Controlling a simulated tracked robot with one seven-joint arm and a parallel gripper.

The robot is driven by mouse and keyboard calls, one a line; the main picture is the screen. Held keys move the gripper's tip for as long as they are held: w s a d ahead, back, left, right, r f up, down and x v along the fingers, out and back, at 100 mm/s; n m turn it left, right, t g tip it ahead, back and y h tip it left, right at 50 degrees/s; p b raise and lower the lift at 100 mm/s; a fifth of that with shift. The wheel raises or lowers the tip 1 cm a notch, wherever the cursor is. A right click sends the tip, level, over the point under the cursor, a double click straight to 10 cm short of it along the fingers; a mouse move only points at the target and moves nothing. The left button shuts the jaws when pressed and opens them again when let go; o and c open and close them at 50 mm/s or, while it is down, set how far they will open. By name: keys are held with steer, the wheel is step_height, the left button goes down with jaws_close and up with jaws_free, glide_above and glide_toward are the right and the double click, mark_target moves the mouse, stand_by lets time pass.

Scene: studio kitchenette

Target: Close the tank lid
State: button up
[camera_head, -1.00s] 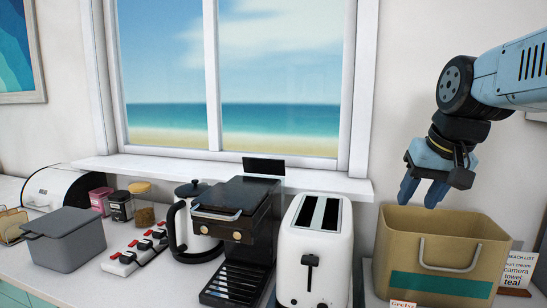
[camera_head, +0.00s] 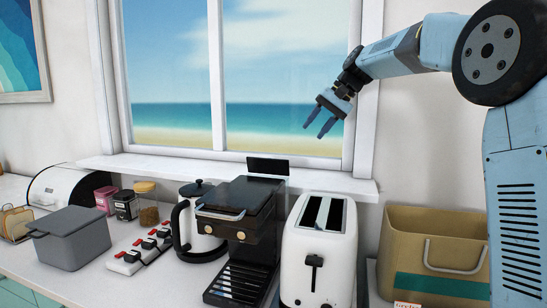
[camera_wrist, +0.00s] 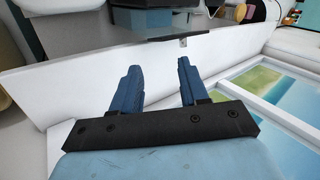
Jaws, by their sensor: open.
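The black coffee machine (camera_head: 240,215) stands on the counter between the kettle and the toaster. A dark flat panel (camera_head: 268,167) stands upright at its back, in front of the window sill; it looks like the raised tank lid. The tank itself is hidden in the head view. My gripper (camera_head: 314,130) is open and empty, in the air above and to the right of the panel, in front of the window.
The white toaster (camera_head: 320,245) stands close on the machine's right, and the kettle (camera_head: 197,225) close on its left. The tan bin (camera_head: 425,225) is at the right. The window sill (camera_head: 330,182) runs behind the machine.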

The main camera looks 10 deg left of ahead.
mark_target(269, 164)
steer(key=w+a+g+y, duration=0.1)
steer(key=w+a+y, duration=0.1)
steer(key=w+a, duration=0.3)
steer(key=d+f+x, duration=0.1)
steer(key=x, duration=1.2)
steer(key=shift+w+f, duration=0.15)
steer(key=shift+f, duration=0.15)
steer(key=shift+c, duration=0.3)
jaws_close()
steer(key=shift+n, duration=0.3)
